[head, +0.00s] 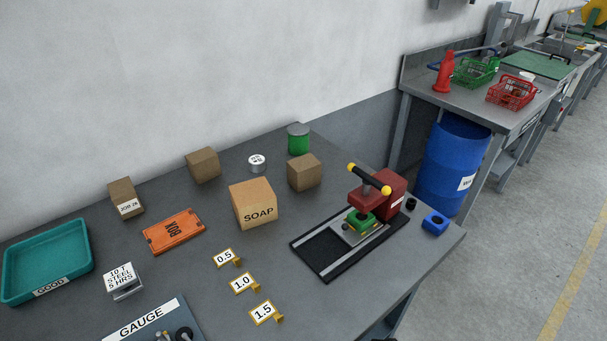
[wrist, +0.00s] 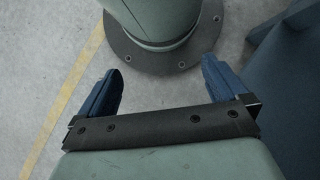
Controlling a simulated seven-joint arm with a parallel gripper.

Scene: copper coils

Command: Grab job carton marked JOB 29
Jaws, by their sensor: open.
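A small brown carton (head: 125,197) stands at the back left of the grey table, behind the teal tray's right end. Its white label seems to read "JOB 29", but the print is small. Two plain brown cartons, one at the back (head: 203,165) and one further right (head: 304,172), show no readable label from here. My gripper (wrist: 161,92) shows in the wrist view with its two blue fingers apart and nothing between them. It is over the floor and a round bolted base, away from the table top. The head view does not show the gripper.
A SOAP carton (head: 253,203), a green can (head: 298,139) and a red press (head: 380,195) stand further right.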

